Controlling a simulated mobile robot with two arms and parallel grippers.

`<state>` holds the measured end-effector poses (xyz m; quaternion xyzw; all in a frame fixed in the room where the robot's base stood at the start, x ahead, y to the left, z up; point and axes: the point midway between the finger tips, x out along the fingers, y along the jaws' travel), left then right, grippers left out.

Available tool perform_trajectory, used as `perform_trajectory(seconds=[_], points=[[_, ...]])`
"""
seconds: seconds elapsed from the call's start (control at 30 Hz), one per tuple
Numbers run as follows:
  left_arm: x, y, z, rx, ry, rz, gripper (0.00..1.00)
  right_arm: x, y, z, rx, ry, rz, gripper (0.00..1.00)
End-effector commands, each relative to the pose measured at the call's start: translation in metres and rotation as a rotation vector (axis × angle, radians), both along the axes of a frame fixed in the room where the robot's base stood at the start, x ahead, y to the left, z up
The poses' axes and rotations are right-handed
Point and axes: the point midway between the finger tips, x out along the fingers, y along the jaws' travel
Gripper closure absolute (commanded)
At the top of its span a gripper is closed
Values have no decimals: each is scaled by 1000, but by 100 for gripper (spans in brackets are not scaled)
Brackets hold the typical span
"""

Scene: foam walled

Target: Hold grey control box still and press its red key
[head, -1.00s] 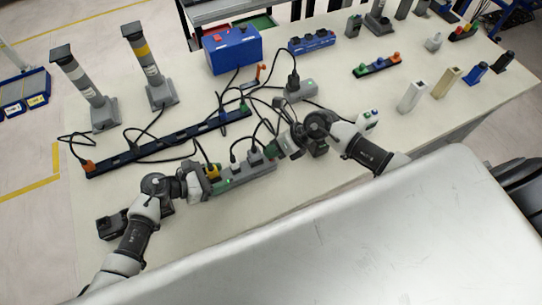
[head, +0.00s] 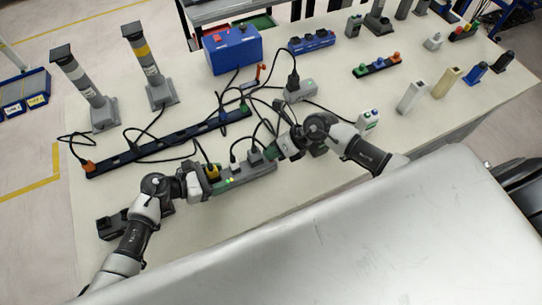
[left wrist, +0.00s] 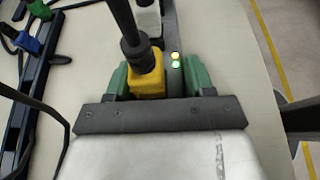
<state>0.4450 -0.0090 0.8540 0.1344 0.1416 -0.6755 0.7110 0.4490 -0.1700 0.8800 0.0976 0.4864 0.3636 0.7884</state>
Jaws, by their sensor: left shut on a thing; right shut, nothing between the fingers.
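The grey control box (head: 256,173) is a long grey strip lying near the front edge of the table, with yellow, white and dark plugs in it. My left gripper (head: 207,181) is shut across its left end, around the yellow plug's end. In the left wrist view the green fingers stand on both sides of the box (left wrist: 174,82), by the yellow plug (left wrist: 147,83). A yellow and a green light glow on the box. My right gripper (head: 272,152) is shut and empty at the box's right end. The red key cannot be made out; the right gripper covers that end.
Black cables run loosely behind the box. A long black strip (head: 165,146) lies behind it, and another grey box (head: 300,92) with a plug stands further back. A white button box (head: 368,121) is right of my right arm. Bare table lies in front.

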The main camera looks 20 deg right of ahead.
Motion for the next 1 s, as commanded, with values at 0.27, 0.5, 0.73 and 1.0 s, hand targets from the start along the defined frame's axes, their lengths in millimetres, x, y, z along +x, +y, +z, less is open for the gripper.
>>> perform_trajectory(seconds=[0.27, 0.5, 0.73, 1.0], points=[[0, 0, 1, -1, -1, 0, 77, -1, 0, 3, -1, 1, 2, 100], [0, 0, 0, -1, -1, 0, 77, -1, 0, 15, -2, 1, 3, 100], [0, 0, 0, -1, 0, 0, 77, -1, 0, 17, -1, 1, 1, 100], [0, 0, 1, -1, 0, 0, 77, 0, 0, 28, -1, -3, 3, 100]])
